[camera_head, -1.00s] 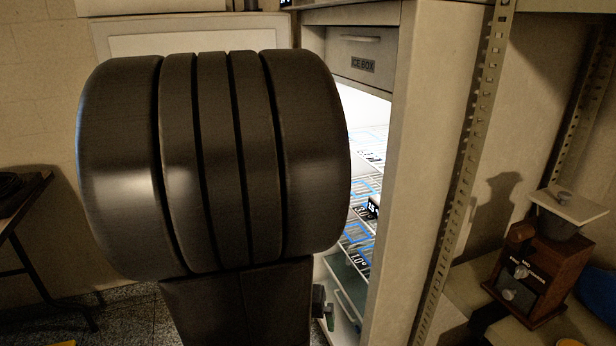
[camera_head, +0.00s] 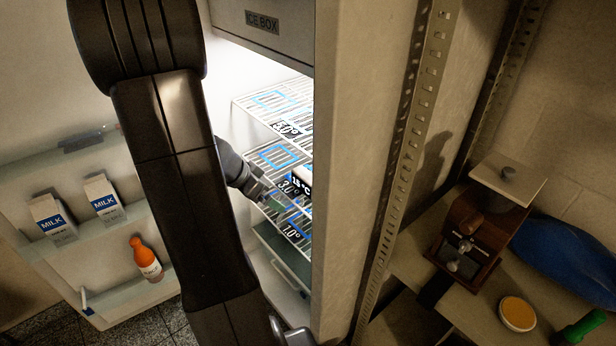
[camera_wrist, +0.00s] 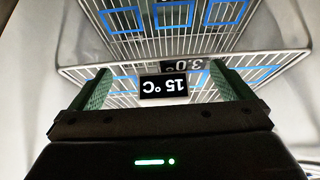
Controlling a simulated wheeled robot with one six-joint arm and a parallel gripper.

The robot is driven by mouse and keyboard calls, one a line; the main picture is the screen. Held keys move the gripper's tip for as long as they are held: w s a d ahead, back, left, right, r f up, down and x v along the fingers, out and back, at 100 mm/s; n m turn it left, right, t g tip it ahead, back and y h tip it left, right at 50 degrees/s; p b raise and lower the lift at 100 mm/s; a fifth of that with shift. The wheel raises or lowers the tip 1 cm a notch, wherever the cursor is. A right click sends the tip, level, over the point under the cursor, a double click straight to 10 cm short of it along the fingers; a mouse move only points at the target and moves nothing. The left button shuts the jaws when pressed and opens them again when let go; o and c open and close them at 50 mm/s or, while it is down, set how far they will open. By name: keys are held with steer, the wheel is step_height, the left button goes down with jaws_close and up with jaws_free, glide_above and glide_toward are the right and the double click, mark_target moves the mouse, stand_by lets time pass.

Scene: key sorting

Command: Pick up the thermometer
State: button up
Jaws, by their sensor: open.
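The thermometer (camera_wrist: 164,87) is a small black display reading "15 °C", upside down in the wrist view. It lies between my two green-padded fingers in that picture, with space on both sides. In the head view the thermometer (camera_head: 302,180) is partly cut off by the fridge's side wall, near the 3.0° label. My gripper (camera_head: 268,196) reaches into the fridge from the left, just left of the thermometer. It is open and empty, as the wrist view of my gripper (camera_wrist: 165,84) shows. I cannot tell how deep the thermometer sits between the fingers.
Wire shelves (camera_head: 262,100) with blue outlines and temperature labels fill the fridge. The fridge side wall (camera_head: 350,130) stands close right of my gripper. The open door (camera_head: 110,285) at left holds milk cartons (camera_head: 104,200) and an orange bottle (camera_head: 146,260). A coffee grinder (camera_head: 475,235) stands right.

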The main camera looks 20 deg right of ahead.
mark_target(301, 179)
steer(key=w+d, duration=0.1)
steer(key=d, duration=0.2)
steer(key=w+d+p, duration=0.1)
steer(key=d, duration=0.2)
steer(key=w+d+p, duration=0.1)
steer(key=d, duration=0.3)
steer(key=shift+w, duration=0.15)
steer(key=shift+b+x, duration=0.5)
steer(key=shift+x, duration=2.1)
steer(key=shift+r, duration=0.1)
steer(key=c, duration=0.7)
steer(key=shift+r, duration=0.1)
